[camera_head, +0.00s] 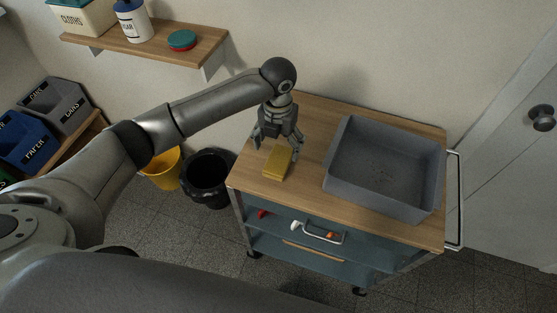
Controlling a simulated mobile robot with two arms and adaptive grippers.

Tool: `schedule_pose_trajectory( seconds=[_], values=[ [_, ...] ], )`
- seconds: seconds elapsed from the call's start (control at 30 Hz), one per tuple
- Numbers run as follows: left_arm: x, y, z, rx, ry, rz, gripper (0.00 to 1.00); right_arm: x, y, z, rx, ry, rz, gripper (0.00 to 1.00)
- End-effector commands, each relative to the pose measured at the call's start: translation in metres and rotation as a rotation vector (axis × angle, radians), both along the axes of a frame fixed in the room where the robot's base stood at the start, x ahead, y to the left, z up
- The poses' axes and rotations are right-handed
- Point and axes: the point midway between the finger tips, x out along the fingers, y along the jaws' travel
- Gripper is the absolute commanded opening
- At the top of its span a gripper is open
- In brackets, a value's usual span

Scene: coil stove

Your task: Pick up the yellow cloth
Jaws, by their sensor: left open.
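The yellow cloth (278,162) is a small folded yellow block lying on the wooden top of the cart (252,180), near its left front edge. My left gripper (277,149) points down just above and behind the cloth. Its fingers are spread open to both sides, with nothing held between them. I cannot tell whether the fingers touch the cloth. My right gripper is not in view.
A grey tray (428,205) fills the right part of the cart top. A wall shelf (150,48) holds a cloths box, a sugar jar (134,22) and a teal-and-red round item (182,40). A black bin (208,172) and a yellow bucket (163,170) stand left of the cart.

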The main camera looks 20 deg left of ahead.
Motion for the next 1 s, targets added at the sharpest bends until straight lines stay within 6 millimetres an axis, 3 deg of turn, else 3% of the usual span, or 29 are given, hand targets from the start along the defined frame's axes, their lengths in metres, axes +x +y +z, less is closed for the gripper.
schedule_pose_trajectory(
  seconds=[0.27, 0.5, 0.8, 1.0],
  values=[
    [-0.003, -0.002, -0.022, 0.000, 0.002, 0.001, 0.82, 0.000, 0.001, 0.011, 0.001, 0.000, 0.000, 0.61],
    [-0.006, -0.003, -0.057, 0.001, -0.001, 0.002, 0.82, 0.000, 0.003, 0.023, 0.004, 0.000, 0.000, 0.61],
    [-0.006, -0.003, -0.064, 0.001, -0.003, 0.001, 0.82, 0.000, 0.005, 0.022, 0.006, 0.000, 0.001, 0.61],
    [-0.006, -0.003, -0.064, 0.001, -0.003, 0.001, 0.58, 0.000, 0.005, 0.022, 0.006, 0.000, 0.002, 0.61]
  ],
)
